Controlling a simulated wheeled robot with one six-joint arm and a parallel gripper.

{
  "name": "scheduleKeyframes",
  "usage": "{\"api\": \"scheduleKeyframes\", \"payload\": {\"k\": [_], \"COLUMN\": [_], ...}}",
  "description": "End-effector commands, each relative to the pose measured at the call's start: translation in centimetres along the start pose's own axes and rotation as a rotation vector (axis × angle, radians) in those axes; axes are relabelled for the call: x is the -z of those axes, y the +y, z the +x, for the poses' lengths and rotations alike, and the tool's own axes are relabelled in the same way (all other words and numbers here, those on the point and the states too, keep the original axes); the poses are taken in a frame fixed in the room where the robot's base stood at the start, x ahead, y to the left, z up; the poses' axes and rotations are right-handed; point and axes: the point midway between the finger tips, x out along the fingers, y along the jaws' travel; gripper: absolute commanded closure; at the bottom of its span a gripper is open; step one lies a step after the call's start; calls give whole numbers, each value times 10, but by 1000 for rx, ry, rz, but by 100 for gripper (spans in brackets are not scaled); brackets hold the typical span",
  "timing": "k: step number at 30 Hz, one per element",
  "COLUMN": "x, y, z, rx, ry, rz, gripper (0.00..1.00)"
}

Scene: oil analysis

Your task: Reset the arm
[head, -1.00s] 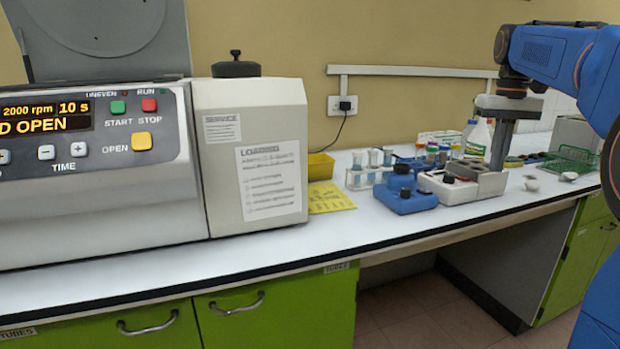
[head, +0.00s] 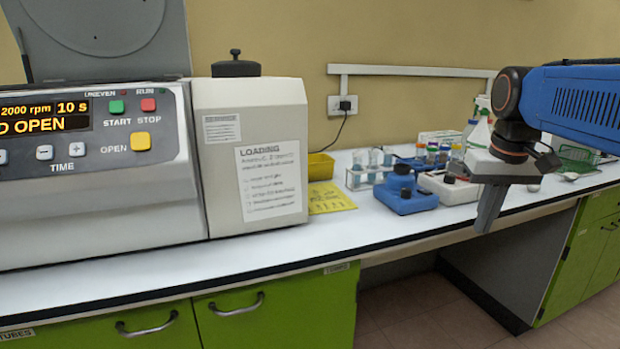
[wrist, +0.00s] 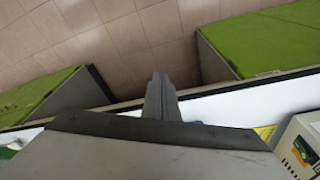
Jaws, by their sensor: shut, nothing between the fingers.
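My gripper (head: 488,208) hangs at the right in the head view, pointing down near the bench's front edge. Its dark grey fingers are shut together with nothing between them. In the wrist view the closed fingers (wrist: 160,95) point over the bench edge, with the floor beyond. My blue arm reaches in from the right edge of the head view. The gripper body hides part of the bench items behind it.
A centrifuge (head: 100,190) with its lid up stands at the left. A blue device (head: 404,195), a white device (head: 446,188), a tube rack (head: 370,170), a yellow tray (head: 320,166) and a green rack (head: 575,156) stand on the white bench (head: 375,228). The knee space below is open.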

Motion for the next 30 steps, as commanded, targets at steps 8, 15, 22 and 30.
{"api": "scheduleKeyframes", "payload": {"k": [8,15,22,30], "x": [-86,-156,-196,-204], "y": [-26,-41,-47,-48], "z": [52,107,146,154], "rx": [11,26,37,40], "ry": [91,167,213,223], "rz": [-40,-70,-87,-90], "gripper": [100,100,100,100]}}
